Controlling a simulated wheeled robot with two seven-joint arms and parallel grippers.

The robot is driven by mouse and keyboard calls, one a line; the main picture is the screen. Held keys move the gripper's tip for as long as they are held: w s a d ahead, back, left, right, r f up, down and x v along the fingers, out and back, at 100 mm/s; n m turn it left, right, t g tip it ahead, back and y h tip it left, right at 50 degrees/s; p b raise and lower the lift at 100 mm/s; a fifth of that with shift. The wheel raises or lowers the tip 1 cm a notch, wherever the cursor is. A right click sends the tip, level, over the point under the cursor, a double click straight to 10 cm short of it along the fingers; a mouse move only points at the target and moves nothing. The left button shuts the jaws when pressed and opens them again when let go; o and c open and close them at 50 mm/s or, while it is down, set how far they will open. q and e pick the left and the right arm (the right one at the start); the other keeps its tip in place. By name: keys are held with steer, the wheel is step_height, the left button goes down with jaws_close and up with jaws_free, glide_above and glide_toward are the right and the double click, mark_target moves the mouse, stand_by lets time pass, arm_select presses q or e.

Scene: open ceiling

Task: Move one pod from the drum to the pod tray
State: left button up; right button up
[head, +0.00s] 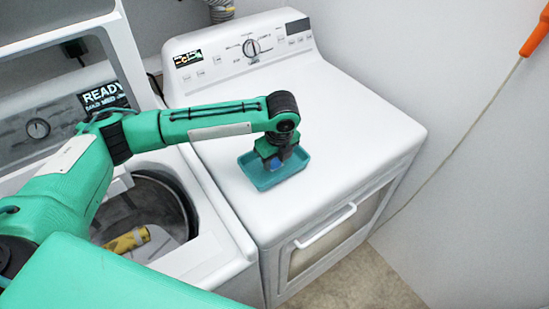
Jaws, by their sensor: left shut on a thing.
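The teal pod tray (258,181) sits on top of the white dryer, near its left front. My left gripper (274,157) points down over the tray and is shut on a small blue pod (273,165). The pod is mostly hidden by the fingers, and I cannot tell whether it touches the tray floor. The washer drum (178,197) is open at the lower left, partly behind my left arm. My right gripper is out of the picture.
The dryer top (350,115) is clear around the tray. A yellow item (128,240) lies in the drum. The raised washer lid (128,50) stands behind my arm. An orange-handled thing (536,34) is at the right wall.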

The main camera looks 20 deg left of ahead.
arm_select(q)
steer(key=o, duration=1)
steer(key=shift+f, duration=0.1)
steer(key=shift+c, duration=0.2)
step_height(320, 180, up, 12)
steer(key=s+d+b, duration=0.1)
steer(key=b, duration=0.1)
steer(key=shift+d+b, duration=0.2)
steer(key=shift+b, duration=0.1)
